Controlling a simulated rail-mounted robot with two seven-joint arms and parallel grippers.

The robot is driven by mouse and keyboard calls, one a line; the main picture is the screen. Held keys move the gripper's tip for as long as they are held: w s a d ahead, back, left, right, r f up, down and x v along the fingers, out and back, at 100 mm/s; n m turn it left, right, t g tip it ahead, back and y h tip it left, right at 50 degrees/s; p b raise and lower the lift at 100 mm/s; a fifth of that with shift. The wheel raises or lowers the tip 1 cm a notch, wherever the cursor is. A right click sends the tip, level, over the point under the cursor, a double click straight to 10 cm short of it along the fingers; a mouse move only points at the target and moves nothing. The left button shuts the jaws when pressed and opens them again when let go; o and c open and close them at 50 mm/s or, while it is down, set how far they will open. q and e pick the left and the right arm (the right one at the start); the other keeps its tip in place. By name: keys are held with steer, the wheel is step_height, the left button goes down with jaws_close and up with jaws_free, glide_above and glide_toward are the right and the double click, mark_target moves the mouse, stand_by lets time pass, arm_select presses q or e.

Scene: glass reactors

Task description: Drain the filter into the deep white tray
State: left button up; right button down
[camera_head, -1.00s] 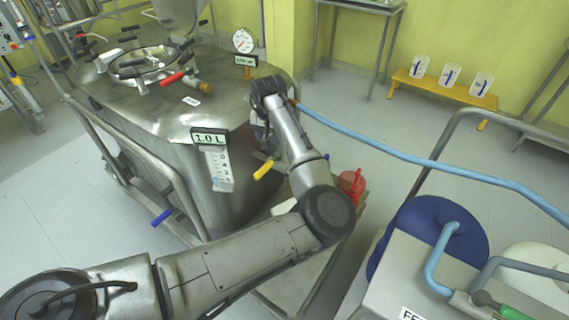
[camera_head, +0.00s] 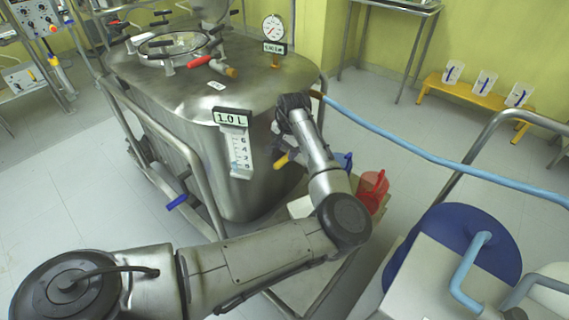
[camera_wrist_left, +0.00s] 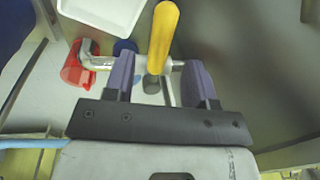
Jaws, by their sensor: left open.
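The filter (camera_head: 215,165) is a large steel vessel on the left, with a small display reading 1.0 L on its front. A yellow valve handle (camera_head: 281,162) sticks out low on its right side; it also shows in the left wrist view (camera_wrist_left: 163,30). My left gripper (camera_wrist_left: 161,82) is open, with its two purple fingers on either side of the valve at the handle's base. I cannot tell whether they touch it. In the head view the fingers are mostly hidden by my wrist. The white tray (camera_wrist_left: 108,14) lies beneath, and my forearm mostly covers it in the head view.
A red jug (camera_head: 372,190) and a blue item (camera_head: 344,160) stand right of my forearm. A blue hose (camera_head: 430,155) runs rightwards from the vessel. A blue-handled valve (camera_head: 177,202) and metal rails flank the vessel. A yellow bench (camera_head: 475,95) stands far back.

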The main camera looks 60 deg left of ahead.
mark_target(284, 158)
arm_select(q)
steer(key=shift+s+a+f+b, duration=0.15)
steer(key=shift+f+b, duration=0.35)
steer(key=shift+f, duration=0.65)
steer(key=shift+w+a+f+b, duration=0.15)
steer(key=shift+f+b, duration=0.3)
steer(key=shift+f, duration=0.65)
steer(key=shift+s+a, duration=0.1)
steer(key=shift+c, duration=0.4)
steer(key=c, duration=0.4)
jaws_close()
